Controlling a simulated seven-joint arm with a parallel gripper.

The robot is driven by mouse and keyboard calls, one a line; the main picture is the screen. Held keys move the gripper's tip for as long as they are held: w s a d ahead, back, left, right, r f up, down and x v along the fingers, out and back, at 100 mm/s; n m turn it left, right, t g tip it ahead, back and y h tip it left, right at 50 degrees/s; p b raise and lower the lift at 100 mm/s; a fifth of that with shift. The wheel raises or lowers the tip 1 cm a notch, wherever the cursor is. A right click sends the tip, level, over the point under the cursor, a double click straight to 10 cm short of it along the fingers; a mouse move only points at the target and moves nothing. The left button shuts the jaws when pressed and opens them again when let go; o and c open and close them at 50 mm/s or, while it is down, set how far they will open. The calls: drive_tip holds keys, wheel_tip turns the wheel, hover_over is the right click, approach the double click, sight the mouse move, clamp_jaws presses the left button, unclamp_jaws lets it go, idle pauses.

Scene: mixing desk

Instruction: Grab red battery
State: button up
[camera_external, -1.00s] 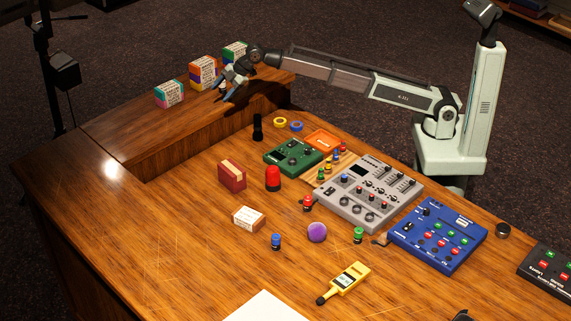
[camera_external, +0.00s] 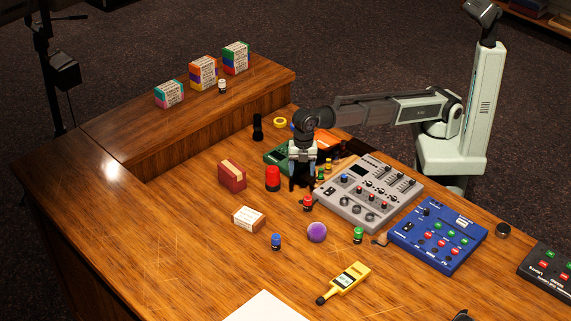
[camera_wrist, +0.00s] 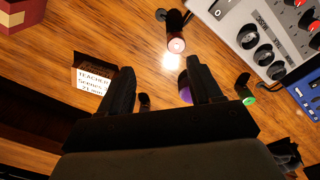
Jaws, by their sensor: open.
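The red battery (camera_external: 307,203), a small red and black cylinder, stands on the wooden desk left of the grey mixer. In the wrist view it (camera_wrist: 175,38) lies beyond my fingertips, near the top middle. My gripper (camera_external: 302,184) points down above the desk, just behind the red battery in the external view. In the wrist view its two dark fingers (camera_wrist: 160,70) are apart with nothing held between them.
The grey mixer (camera_external: 368,194) is close on the right. A red cylinder (camera_external: 273,179), purple ball (camera_external: 317,232), green battery (camera_external: 358,235), blue battery (camera_external: 276,241) and paper-labelled box (camera_external: 248,217) surround the area. The front left desk is clear.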

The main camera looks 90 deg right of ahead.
sight(308, 197)
drive_tip(key=shift+s+a+f, duration=0.25)
drive_tip(key=shift+s+f, duration=0.15)
drive_tip(key=shift+f, duration=1.95)
drive_tip(key=shift+s+a+f, duration=0.25)
drive_tip(key=shift+s+f, duration=0.1)
drive_tip(key=shift+f, duration=2.05)
drive_tip(key=shift+s+a+f, duration=0.25)
drive_tip(key=shift+s+f, duration=0.15)
drive_tip(key=shift+f, duration=1.95)
clamp_jaws()
